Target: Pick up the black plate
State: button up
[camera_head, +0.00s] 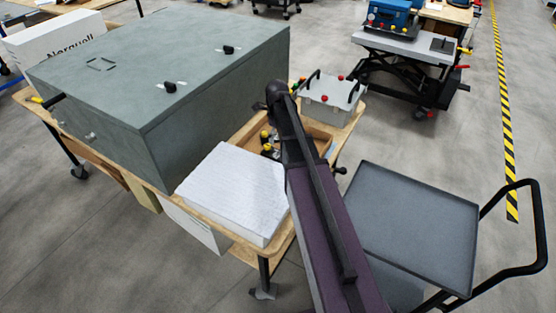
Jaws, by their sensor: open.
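A small dark, flat square piece (443,45) lies on the grey top of the lift table at the upper right. It is far off and small, and I cannot tell whether it is the black plate. No other clear black plate shows. My arm rises from the bottom edge to a dark joint above the workbench. My gripper cannot be made out in this view, and the arm covers part of the bench.
A large grey-green box (150,80) and a white block (235,190) stand on the wooden bench, with a grey case (330,98) behind. A dark grey tray cart (410,220) stands right. The lift table (402,46) carries a blue device (392,18). Floor between is clear.

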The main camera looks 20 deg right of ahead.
aim_at(278, 154)
jog(key=shift+f+b, duration=1.55)
jog(key=shift+f, duration=0.3)
jog(key=shift+f, duration=0.15)
notch_tip(278, 154, down, 5)
jog(key=b, duration=0.5)
jog(key=shift+s, duration=0.15)
jog(key=c, duration=1)
jog(key=shift+c, duration=0.2)
notch_tip(278, 154, up, 10)
jog(key=p, duration=1)
jog(key=shift+d+r, duration=0.1)
jog(key=shift+r, duration=0.1)
jog(key=shift+s, duration=0.15)
